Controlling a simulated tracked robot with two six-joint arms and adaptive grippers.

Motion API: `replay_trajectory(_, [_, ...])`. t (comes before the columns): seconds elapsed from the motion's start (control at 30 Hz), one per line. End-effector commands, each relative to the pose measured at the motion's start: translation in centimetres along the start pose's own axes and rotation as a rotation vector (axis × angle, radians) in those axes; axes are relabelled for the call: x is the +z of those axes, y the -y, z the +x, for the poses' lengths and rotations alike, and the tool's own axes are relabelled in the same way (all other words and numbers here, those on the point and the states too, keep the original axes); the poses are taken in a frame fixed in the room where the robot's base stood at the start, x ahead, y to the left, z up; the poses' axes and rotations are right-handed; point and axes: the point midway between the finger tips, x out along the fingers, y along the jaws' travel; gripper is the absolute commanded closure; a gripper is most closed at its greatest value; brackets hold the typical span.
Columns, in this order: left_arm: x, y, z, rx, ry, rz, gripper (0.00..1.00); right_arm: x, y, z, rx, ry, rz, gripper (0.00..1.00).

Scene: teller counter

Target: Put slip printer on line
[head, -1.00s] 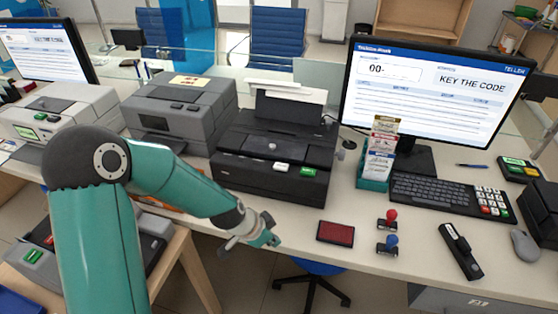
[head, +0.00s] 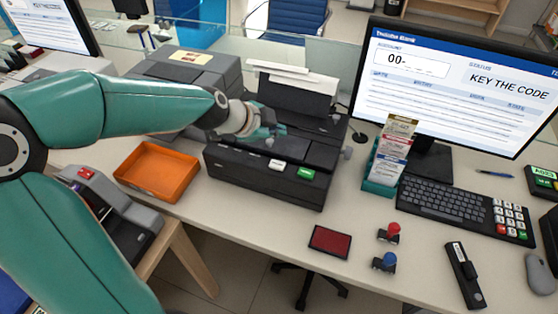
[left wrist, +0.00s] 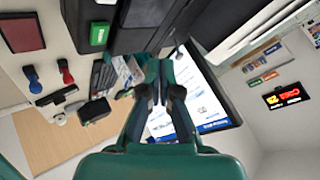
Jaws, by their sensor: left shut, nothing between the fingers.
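A black printer (head: 262,178), which looks like the slip printer, stands at the centre of the counter with paper in its raised rear part. Its front edge has a white button (head: 277,165) and a green button (head: 306,172), their lettering too small to read. My left gripper (head: 268,133) is shut and empty above the printer's top, left of and behind these buttons; I cannot tell whether it touches. In the left wrist view the fingers (left wrist: 160,78) point towards the monitor, and the green button (left wrist: 98,34) shows at upper left. My right gripper is not in view.
A grey printer (head: 185,75) stands behind my left arm, and an orange tray (head: 158,190) lies left of the black printer. To the right are a slip holder (head: 380,183), monitor (head: 440,90), keyboard (head: 440,198), red pad (head: 329,241) and two stamps (head: 388,233). The counter front is mostly clear.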

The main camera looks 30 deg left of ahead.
Motion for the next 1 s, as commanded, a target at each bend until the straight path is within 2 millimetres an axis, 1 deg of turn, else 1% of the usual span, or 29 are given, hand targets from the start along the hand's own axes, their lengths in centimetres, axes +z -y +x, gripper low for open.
replay_trajectory(0.13, [0.4,-0.1,0.1,-0.002,0.003,-0.005,1.00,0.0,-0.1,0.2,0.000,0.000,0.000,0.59])
replay_trajectory(0.27, [0.9,-0.6,0.8,-0.002,0.004,-0.006,1.00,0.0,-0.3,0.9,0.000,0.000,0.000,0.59])
replay_trajectory(0.7, [4.0,-3.6,4.8,-0.003,0.004,-0.006,1.00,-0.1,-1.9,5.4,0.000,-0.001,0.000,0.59])
replay_trajectory(0.8, [4.4,-4.0,5.4,-0.004,0.004,-0.007,1.00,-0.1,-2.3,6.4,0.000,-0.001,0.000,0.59])
replay_trajectory(1.0, [4.8,-4.4,6.0,-0.004,0.004,-0.007,1.00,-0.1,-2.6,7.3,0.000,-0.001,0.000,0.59])
